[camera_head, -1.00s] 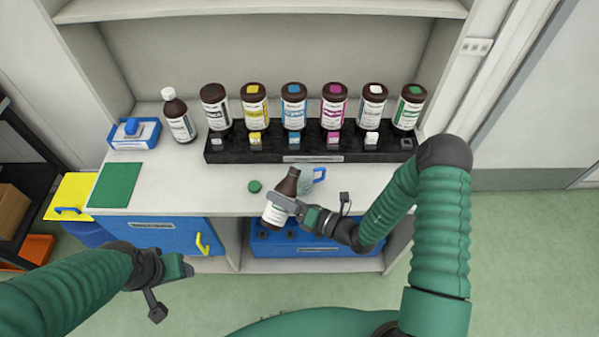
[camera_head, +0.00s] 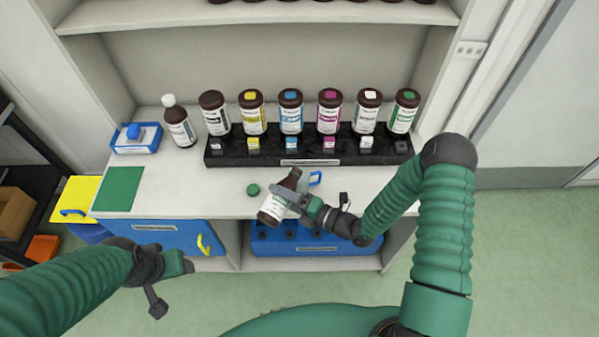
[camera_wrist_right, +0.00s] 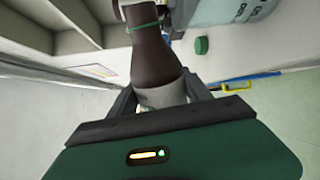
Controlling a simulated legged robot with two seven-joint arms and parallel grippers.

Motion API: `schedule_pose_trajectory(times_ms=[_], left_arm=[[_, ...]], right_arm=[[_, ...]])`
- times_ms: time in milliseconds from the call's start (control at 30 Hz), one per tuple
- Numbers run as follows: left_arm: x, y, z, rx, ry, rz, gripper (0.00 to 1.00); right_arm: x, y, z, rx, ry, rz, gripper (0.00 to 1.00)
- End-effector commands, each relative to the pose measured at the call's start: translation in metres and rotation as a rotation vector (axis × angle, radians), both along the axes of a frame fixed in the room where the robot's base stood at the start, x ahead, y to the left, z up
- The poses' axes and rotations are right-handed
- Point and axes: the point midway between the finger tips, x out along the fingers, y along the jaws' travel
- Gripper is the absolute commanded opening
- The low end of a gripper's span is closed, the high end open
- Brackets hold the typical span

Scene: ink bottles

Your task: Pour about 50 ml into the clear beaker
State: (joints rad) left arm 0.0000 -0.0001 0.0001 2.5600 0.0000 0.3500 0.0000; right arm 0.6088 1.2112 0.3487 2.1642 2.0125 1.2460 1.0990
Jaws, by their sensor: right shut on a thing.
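My right gripper (camera_head: 291,198) is shut on a brown bottle (camera_head: 272,209) with a white and green label. The bottle has no cap on and tilts, its neck towards the upper right. In the right wrist view its brown shoulder (camera_wrist_right: 152,62) and neck fill the middle. The clear beaker (camera_wrist_right: 228,10) shows at the top of that view, close to the bottle's mouth. In the head view mostly its blue handle (camera_head: 316,178) shows behind the bottle. No liquid level or stream can be made out. My left gripper (camera_head: 178,263) hangs before the bench, away from the bottle; its jaws are unclear.
A green cap (camera_head: 253,189) lies on the bench left of the bottle. A black rack (camera_head: 240,158) with several brown bottles stands behind. A white-capped bottle (camera_head: 179,125), a blue tray (camera_head: 150,148) and a green mat (camera_head: 118,188) are at left. The bench right of the beaker is clear.

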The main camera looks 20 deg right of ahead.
Motion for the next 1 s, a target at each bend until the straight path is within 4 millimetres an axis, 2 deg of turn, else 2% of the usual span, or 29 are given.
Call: schedule_pose_trajectory(times_ms=[1000], left_arm=[[0.000, 0.000, 0.021, 0.000, 0.000, 0.000, 0.59]], right_arm=[[-0.001, 0.004, 0.012, 0.085, 0.082, 0.000, 0.06]])
